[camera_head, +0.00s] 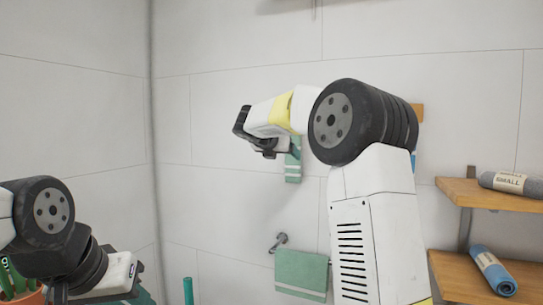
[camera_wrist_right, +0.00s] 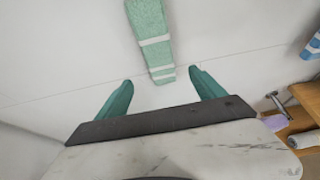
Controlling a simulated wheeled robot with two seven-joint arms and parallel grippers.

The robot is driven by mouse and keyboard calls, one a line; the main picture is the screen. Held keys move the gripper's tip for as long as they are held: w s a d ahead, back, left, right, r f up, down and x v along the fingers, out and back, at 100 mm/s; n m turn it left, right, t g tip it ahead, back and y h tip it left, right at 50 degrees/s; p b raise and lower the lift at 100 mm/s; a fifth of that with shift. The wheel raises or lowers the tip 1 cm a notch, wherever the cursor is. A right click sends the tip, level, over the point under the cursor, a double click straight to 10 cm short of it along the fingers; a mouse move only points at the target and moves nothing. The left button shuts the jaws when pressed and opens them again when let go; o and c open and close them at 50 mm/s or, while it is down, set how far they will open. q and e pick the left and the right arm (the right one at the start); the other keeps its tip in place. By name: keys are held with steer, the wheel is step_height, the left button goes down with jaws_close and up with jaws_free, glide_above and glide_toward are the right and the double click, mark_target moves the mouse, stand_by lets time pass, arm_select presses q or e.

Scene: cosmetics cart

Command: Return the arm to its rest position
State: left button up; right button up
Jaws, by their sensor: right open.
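My right arm rises on the right of the head view and bends left at its top. Its gripper (camera_head: 256,138) is raised in front of the tiled wall, well above the shelves. In the right wrist view its two teal fingers (camera_wrist_right: 160,78) stand apart, with nothing between them; a hanging green towel (camera_wrist_right: 150,30) shows behind. My left arm enters at the lower left, bent low. Its gripper (camera_head: 135,285) is partly cut off by the bottom edge, so its jaws cannot be made out.
A green towel (camera_head: 300,273) hangs from a wall holder. Wooden shelves at the right hold a grey rolled towel (camera_head: 512,184) and a blue rolled towel (camera_head: 492,270). A potted plant (camera_head: 30,296) is partly hidden at the lower left. The space around the raised right gripper looks clear.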

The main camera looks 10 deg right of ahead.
steer(key=v, duration=0.8)
steer(key=s+d+f+m+g+y, duration=0.2)
steer(key=s+f+m, duration=0.45)
steer(key=s, duration=0.35)
steer(key=s+d+f+m+g+y, duration=0.1)
steer(key=s+f+m+g+y, duration=0.15)
steer(key=s+f+m, duration=0.5)
steer(key=s+a+f+m+y, duration=0.2)
steer(key=s+f+m, duration=0.2)
steer(key=s+m, duration=0.3)
steer(key=s+a+f+m+y, duration=0.3)
steer(key=s+m, duration=0.4)
steer(key=s, duration=0.4)
steer(key=shift+s+a+f+m, duration=0.2)
steer(key=shift+f+m, duration=0.1)
steer(key=shift+f, duration=0.4)
